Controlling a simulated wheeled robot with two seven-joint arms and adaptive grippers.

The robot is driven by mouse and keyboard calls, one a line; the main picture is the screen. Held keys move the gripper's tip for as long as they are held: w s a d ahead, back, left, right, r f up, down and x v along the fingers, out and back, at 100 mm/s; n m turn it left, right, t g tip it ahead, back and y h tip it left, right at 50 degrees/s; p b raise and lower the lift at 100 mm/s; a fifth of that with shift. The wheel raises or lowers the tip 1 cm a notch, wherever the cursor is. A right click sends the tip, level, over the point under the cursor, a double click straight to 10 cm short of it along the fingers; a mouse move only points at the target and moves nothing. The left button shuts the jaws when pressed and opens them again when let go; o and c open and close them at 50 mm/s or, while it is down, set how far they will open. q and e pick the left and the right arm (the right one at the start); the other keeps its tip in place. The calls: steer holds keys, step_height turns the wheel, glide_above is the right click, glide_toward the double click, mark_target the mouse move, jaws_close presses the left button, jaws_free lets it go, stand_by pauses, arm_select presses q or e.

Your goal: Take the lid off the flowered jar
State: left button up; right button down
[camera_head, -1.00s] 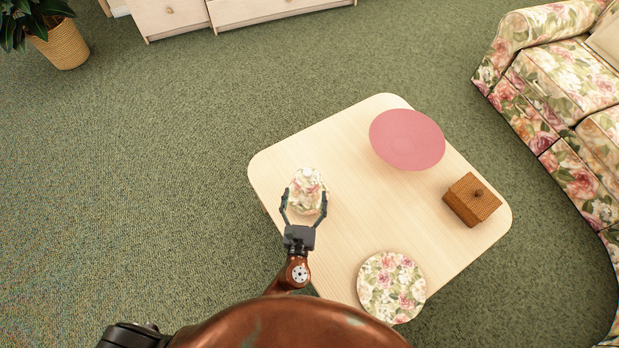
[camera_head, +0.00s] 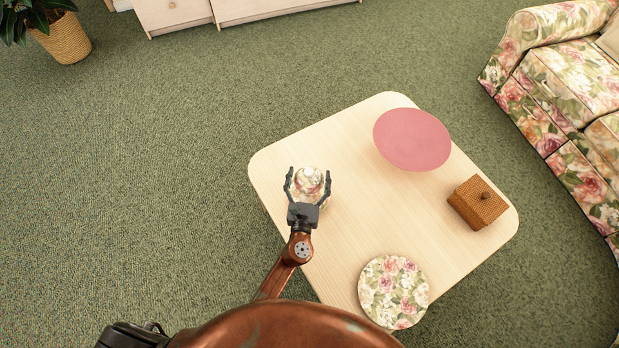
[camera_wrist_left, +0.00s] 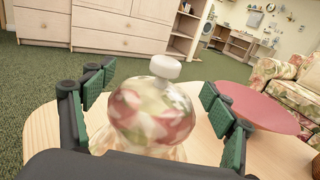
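The flowered jar (camera_head: 321,203) stands on the pale wooden table and is mostly hidden by my left gripper in the head view. Its rounded flowered lid (camera_wrist_left: 152,112) with a white knob (camera_wrist_left: 165,67) fills the middle of the left wrist view, and the jar body shows only a little below it. The lid also shows in the head view (camera_head: 309,184). My left gripper (camera_head: 308,175) is open, with one finger on each side of the lid. In the wrist view a gap shows between each finger and the lid. My right gripper is not in view.
A flowered sofa (camera_head: 570,85) stands at the right. The table's middle is clear.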

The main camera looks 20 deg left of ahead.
arm_select(q)
steer(key=c, duration=1.4)
steer(key=shift+c, duration=0.2)
steer(key=shift+r, duration=0.2)
